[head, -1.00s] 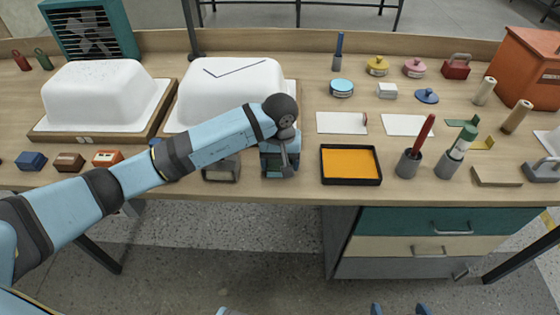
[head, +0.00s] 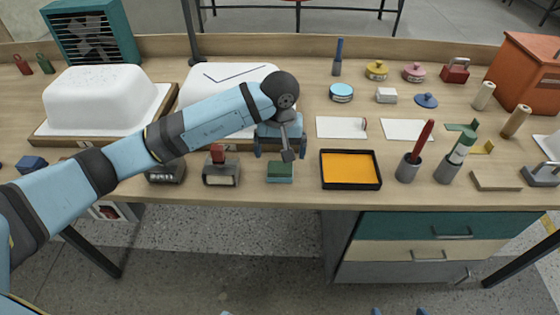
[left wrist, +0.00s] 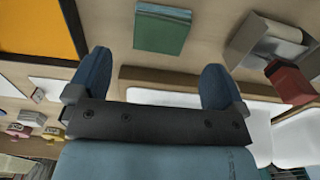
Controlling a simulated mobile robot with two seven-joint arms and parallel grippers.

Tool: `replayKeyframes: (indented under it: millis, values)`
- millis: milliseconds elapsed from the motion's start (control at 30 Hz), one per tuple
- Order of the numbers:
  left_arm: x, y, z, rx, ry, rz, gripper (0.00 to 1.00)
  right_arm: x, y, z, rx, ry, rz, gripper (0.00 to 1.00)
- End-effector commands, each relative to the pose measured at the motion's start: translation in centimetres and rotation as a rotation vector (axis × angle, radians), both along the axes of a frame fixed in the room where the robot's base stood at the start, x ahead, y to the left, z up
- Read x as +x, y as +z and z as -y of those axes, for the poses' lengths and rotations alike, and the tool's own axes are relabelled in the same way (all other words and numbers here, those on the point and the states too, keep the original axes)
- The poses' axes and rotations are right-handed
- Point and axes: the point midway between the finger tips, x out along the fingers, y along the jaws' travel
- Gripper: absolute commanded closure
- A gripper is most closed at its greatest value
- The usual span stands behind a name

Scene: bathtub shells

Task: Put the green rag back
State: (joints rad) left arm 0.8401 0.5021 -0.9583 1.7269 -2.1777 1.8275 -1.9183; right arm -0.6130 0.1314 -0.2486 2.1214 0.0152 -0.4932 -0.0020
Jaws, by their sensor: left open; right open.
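The green rag (head: 279,172) is a small folded green block lying flat near the table's front edge, left of the orange tray. It also shows at the top of the left wrist view (left wrist: 162,28). My left gripper (head: 280,150) is open and empty, just behind and above the rag and apart from it. In the left wrist view its two blue fingers (left wrist: 157,80) stand wide apart, with the rag beyond them. My right gripper (head: 399,310) shows only as two separate blue tips at the bottom edge.
The black-rimmed orange tray (head: 325,179) is right of the rag. White tub shells (head: 100,95) stand behind my left arm. Cups with tools (head: 408,169) are further right.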

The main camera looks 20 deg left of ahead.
Motion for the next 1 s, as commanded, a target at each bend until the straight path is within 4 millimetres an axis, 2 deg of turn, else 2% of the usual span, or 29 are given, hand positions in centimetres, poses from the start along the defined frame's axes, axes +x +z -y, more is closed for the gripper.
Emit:
replayKeyframes:
  millis: [33,133,333,467,567,667,700,800,900,1000]
  values:
    - [0.1,1.3,-0.1,0.003,0.001,0.004,0.03,0.0,0.0,0.0,0.001,0.000,-0.001,0.00]
    - [0.1,3.1,0.0,0.001,0.000,0.004,0.03,0.0,-0.1,0.0,-0.001,-0.001,-0.004,0.00]
    - [0.0,5.2,0.0,0.000,0.000,-0.001,0.03,-0.1,-0.2,0.1,-0.001,-0.002,-0.007,0.00]
    - [-1.3,4.4,1.8,-0.093,0.024,-0.042,0.03,0.0,-0.2,0.1,0.000,-0.002,-0.006,0.00]
    - [-4.3,2.4,5.8,-0.308,0.103,-0.154,0.03,0.0,-0.1,0.1,0.001,-0.002,-0.005,0.00]
    - [-8.6,1.6,11.1,-0.617,0.274,-0.366,0.03,0.0,0.0,0.1,0.001,-0.003,-0.002,0.00]
    - [-10.2,1.9,13.0,-0.743,0.366,-0.479,0.03,0.0,0.1,0.1,0.001,-0.003,-0.002,0.00]
    - [-13.0,3.9,16.3,-1.018,0.630,-0.797,0.03,0.1,0.2,0.1,0.002,-0.003,0.000,0.00]
    - [-14.0,6.1,17.2,-1.233,0.928,-1.170,0.03,0.1,0.3,0.1,0.002,-0.003,0.001,0.00]
    - [-13.4,7.3,16.0,-1.379,1.247,-1.592,0.03,0.1,0.3,0.1,0.002,-0.003,0.001,0.00]
